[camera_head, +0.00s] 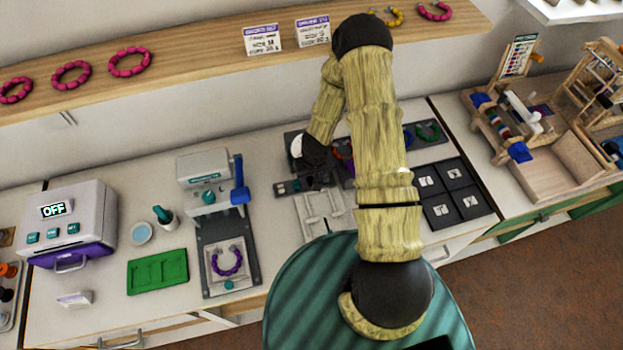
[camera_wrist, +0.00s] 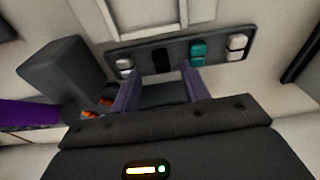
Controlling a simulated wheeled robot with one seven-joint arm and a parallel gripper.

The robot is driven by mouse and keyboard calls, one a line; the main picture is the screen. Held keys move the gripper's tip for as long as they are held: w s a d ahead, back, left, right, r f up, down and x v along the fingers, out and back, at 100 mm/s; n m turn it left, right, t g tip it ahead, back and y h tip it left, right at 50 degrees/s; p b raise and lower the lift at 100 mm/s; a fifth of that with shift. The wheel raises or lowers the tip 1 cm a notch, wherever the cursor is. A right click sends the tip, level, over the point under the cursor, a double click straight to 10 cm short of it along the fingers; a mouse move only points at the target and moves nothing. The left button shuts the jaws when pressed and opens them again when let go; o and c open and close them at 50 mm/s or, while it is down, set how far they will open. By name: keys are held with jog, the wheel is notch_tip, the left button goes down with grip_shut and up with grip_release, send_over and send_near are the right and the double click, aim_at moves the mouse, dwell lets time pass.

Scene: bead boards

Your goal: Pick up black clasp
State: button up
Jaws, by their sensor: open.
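The black clasp (camera_wrist: 160,61) sits in a dark grey strip tray (camera_wrist: 218,60) in the wrist view, between a white clasp (camera_wrist: 124,66) on its left and a teal clasp (camera_wrist: 198,49) on its right. My gripper (camera_wrist: 159,75) is open, its two purple-grey fingers apart, with nothing seen between them. The fingertips point at the tray, one on each side of the black clasp in the picture; whether they touch the tray cannot be told. In the head view my gripper (camera_head: 318,178) is over the tray (camera_head: 287,187) and hides part of it; the black clasp cannot be made out there.
A grey block (camera_wrist: 62,72) and small orange pieces stand left of my fingers in the wrist view. In the head view, a press machine (camera_head: 203,172) stands left, numbered dark tiles (camera_head: 440,213) lie right, and a pale frame (camera_head: 322,212) lies in front.

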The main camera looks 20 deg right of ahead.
aim_at(311, 182)
jog(key=shift+w+a+f+p, duration=0.1)
jog(key=shift+a+f+p, duration=0.05)
jog(key=shift+f, duration=0.4)
jog(key=shift+a+f+p, duration=0.1)
jog(key=shift+f+p, duration=0.05)
jog(key=shift+f, duration=0.4)
jog(key=shift+d+f, duration=0.1)
jog(key=shift+f, duration=0.1)
jog(key=shift+w, duration=0.1)
grip_shut()
